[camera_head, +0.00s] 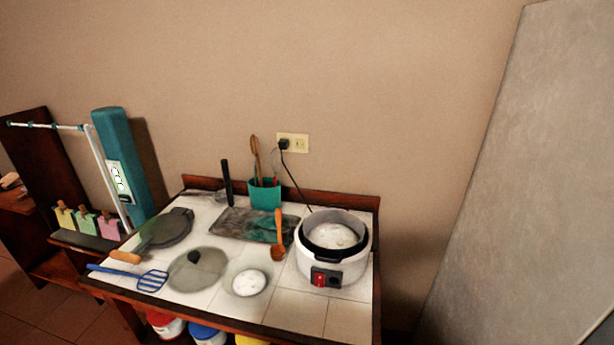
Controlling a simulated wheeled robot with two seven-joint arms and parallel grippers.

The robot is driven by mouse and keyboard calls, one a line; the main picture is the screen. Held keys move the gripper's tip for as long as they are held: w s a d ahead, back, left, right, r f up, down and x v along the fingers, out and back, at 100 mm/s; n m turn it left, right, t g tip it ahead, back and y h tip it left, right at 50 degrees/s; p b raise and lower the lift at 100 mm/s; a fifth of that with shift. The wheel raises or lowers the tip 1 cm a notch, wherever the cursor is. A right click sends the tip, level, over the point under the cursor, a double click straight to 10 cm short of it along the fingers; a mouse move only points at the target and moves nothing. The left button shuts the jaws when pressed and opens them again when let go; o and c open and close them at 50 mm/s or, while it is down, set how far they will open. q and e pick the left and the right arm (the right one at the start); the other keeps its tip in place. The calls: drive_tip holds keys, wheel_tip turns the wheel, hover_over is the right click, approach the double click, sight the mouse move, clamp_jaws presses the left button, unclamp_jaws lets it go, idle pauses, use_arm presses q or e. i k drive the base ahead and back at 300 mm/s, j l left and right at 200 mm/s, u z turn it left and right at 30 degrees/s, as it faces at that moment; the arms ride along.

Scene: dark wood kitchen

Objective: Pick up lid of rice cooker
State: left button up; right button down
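The white rice cooker (346,270) stands at the right of the tiled counter. Its top is open, with a black inner rim and white contents like rice inside. A round, see-through lid (183,276) with a dark knob lies flat on the counter, left of the cooker. A small bowl (233,290) with white contents sits between them. Neither of my grippers is in view.
A blue slotted spatula (150,281) lies left of the lid, and a dark round pan (168,228) lies behind it. An orange spoon (279,237), dark tray (233,222) and teal utensil cup (265,196) are behind. The counter's front right is clear.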

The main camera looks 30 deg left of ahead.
sight(196, 270)
drive_tip(key=u, duration=1.95)
